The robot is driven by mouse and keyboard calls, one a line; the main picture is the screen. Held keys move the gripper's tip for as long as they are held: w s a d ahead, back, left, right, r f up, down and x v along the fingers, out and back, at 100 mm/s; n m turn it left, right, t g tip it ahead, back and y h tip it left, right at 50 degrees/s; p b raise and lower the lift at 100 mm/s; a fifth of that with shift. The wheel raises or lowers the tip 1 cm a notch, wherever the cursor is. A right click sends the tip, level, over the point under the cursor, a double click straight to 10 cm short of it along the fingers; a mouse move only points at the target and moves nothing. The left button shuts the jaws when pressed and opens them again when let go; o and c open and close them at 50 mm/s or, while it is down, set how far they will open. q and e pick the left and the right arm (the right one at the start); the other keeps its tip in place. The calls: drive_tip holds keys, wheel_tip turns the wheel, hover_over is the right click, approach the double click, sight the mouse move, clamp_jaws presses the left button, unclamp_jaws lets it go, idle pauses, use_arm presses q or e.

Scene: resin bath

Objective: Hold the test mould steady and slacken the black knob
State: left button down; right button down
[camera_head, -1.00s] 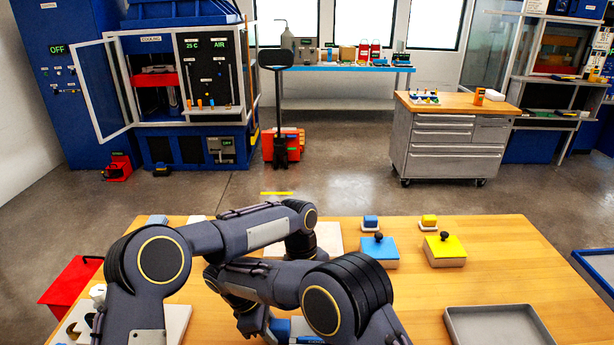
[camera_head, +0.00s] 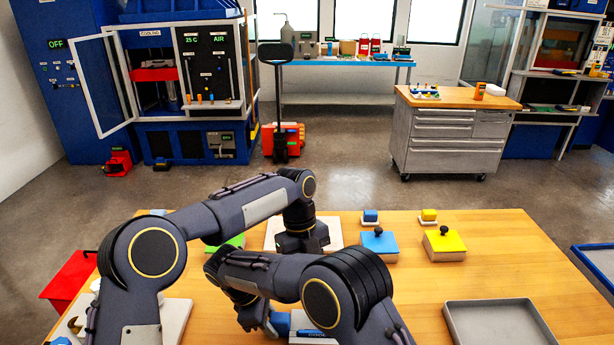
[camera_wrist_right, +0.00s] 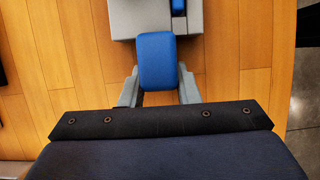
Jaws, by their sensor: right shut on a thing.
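My right gripper (camera_wrist_right: 157,88) is shut on a small blue block (camera_wrist_right: 157,60), which sits against a grey box (camera_wrist_right: 125,20) in the right wrist view. The block also shows in the head view (camera_head: 281,322), low in the middle. My left gripper (camera_head: 301,243) points down over a pale board (camera_head: 272,238); its fingertips cannot be made out. A blue-topped mould (camera_head: 379,243) and a yellow-topped mould (camera_head: 443,244), each with a black knob, stand to the right of it. A green-topped thing (camera_head: 236,241) is partly hidden behind my left arm.
Small blue (camera_head: 370,217) and yellow (camera_head: 429,216) blocks sit behind the moulds. An empty grey tray (camera_head: 500,322) lies at the front right. A red bin (camera_head: 70,280) is off the left edge. The wooden table (camera_head: 500,270) is clear between moulds and tray.

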drive_tip(key=c, duration=1)
unclamp_jaws()
drive_tip(key=shift+a+r, duration=0.25)
drive_tip(key=shift+r, duration=0.25)
drive_tip(key=a, duration=1.1)
drive_tip(key=shift+w+a, duration=0.1)
drive_tip(key=shift+w, duration=0.1)
drive_tip(key=shift+a+r, duration=0.1)
drive_tip(key=shift+a, duration=0.25)
